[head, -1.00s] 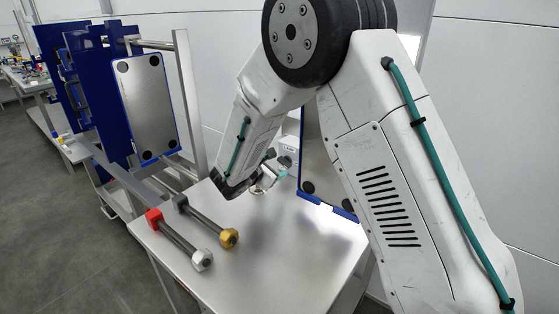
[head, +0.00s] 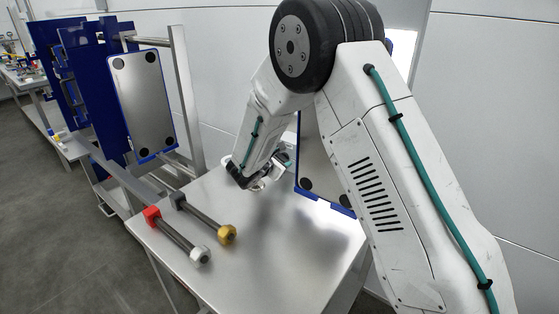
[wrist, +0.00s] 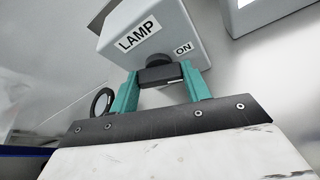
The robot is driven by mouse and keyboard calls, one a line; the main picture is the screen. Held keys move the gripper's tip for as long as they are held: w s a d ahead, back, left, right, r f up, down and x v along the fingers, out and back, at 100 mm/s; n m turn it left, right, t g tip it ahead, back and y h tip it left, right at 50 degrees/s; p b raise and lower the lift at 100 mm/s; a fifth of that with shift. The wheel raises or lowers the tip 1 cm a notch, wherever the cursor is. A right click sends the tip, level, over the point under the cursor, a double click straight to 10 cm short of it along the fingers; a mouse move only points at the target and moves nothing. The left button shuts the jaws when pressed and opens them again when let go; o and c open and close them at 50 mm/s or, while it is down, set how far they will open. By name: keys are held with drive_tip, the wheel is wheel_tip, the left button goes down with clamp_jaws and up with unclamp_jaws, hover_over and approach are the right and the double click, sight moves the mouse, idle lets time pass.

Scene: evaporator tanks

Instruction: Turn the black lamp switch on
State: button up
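The black lamp switch (wrist: 158,74) is a knob with a wide bar handle on a light grey box (wrist: 176,32), in the wrist view. The box carries a LAMP label and an ON label to the right of the knob. My gripper (wrist: 160,80) has its two teal fingers on either side of the handle, which fills the gap between them. The fingers appear to touch both ends of it. In the head view my gripper (head: 262,180) is low over the table's back part, and the arm hides the switch.
A blue-edged panel (head: 312,165) stands close behind my arm. A blue rack (head: 112,90) is at left. The table's front is clear.

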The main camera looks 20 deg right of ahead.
drive_tip(key=shift+o, duration=0.2)
drive_tip(key=shift+w+a+n+g+h, duration=0.1)
drive_tip(key=shift+n+g+h, duration=0.4)
drive_tip(key=shift+n+g, duration=0.8)
drive_tip(key=shift+n+t, duration=0.3)
drive_tip(key=shift+t, duration=0.1)
drive_tip(key=o, duration=1)
drive_tip(key=shift+c, duration=0.2)
drive_tip(key=shift+a, duration=0.1)
drive_tip(key=v, duration=0.7)
drive_tip(key=shift+a+r, duration=0.15)
drive_tip(key=shift+a, duration=0.05)
